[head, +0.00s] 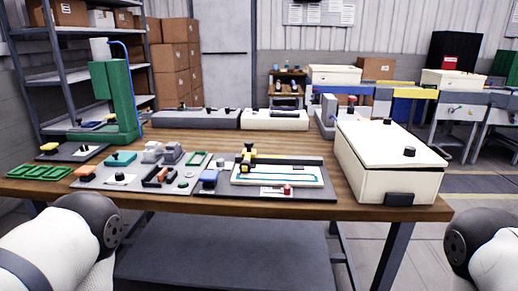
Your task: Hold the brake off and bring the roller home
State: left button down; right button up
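On the wooden bench stands a dark panel (323,188) with a cream plate (312,171) that carries a teal outline. A yellow and black carriage-like part (248,158) sits at the plate's left end. It may be the roller, but I cannot tell for sure. A small red part (287,190) is at the panel's front edge; I cannot tell whether it is the brake. A blue block (209,177) is to the left of the plate. Only links of my two arms show, at the lower left and lower right. Neither gripper is in view.
Left of the panel are grey fixtures with an orange knob (86,170), green trays (39,171) and a green press (115,98). A large cream box (386,158) fills the bench's right end. A bare wood strip (200,205) runs along the front edge.

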aim_at(245, 167)
jog(key=i+l+u, duration=0.75)
jog(key=i+l, duration=0.15)
jog(key=i, duration=0.1)
